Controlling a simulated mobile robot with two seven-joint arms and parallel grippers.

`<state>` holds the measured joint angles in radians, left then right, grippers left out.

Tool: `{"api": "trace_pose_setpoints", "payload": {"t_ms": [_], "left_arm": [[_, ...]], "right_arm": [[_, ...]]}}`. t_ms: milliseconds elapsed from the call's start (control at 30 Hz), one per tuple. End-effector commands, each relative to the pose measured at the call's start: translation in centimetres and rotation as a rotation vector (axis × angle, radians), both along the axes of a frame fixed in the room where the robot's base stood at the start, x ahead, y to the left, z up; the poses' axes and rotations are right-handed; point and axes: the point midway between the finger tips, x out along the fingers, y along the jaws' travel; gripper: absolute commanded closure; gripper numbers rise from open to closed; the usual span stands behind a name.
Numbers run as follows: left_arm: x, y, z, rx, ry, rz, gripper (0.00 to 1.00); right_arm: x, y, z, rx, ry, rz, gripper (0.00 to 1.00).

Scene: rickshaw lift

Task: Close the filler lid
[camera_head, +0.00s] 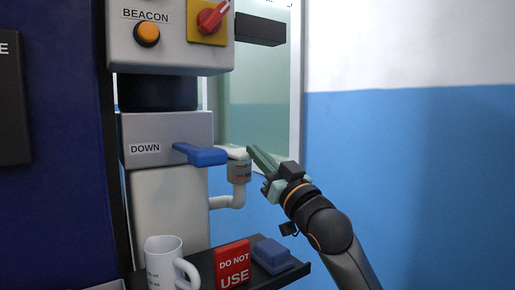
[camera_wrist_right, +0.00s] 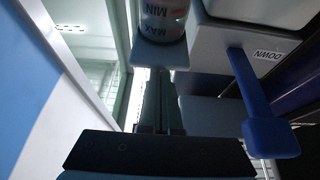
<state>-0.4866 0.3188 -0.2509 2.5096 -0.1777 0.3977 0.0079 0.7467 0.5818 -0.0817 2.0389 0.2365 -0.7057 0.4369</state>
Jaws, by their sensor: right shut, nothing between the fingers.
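The filler is a small grey cup with a white elbow pipe (camera_head: 239,172), beside the column. A pale lid piece (camera_head: 234,152) sits at its top; I cannot tell whether it is fully seated. In the right wrist view the filler cup (camera_wrist_right: 163,18) appears upside down with MAX and MIN marks, and a pale flat part (camera_wrist_right: 152,54) lies against its top end. My right gripper (camera_head: 252,151) is shut and empty, its fingertips just right of the lid; contact cannot be judged. In the wrist view its fingers (camera_wrist_right: 158,105) are dark and together. My left gripper is out of view.
A blue lever (camera_head: 200,154) marked DOWN sticks out just left of the lid. Below is a dark shelf (camera_head: 290,274) with a white mug (camera_head: 162,262), a red DO NOT USE block (camera_head: 232,266) and a blue block (camera_head: 271,254). The right side is open.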

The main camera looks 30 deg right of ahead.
Motion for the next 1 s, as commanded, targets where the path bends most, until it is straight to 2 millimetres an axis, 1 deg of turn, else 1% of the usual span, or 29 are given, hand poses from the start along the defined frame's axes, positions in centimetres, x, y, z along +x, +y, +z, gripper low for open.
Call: {"api": "trace_pose_setpoints", "payload": {"t_ms": [300,833,1000], "left_arm": [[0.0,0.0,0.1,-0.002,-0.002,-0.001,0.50],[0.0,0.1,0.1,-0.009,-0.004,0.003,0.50],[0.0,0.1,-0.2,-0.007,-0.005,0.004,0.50]], "right_arm": [[-0.1,0.0,-0.9,0.000,0.003,-0.001,1.00],[0.2,0.0,-1.5,0.001,0.015,0.000,1.00],[0.5,0.0,-2.3,0.001,0.018,0.001,1.00]]}}
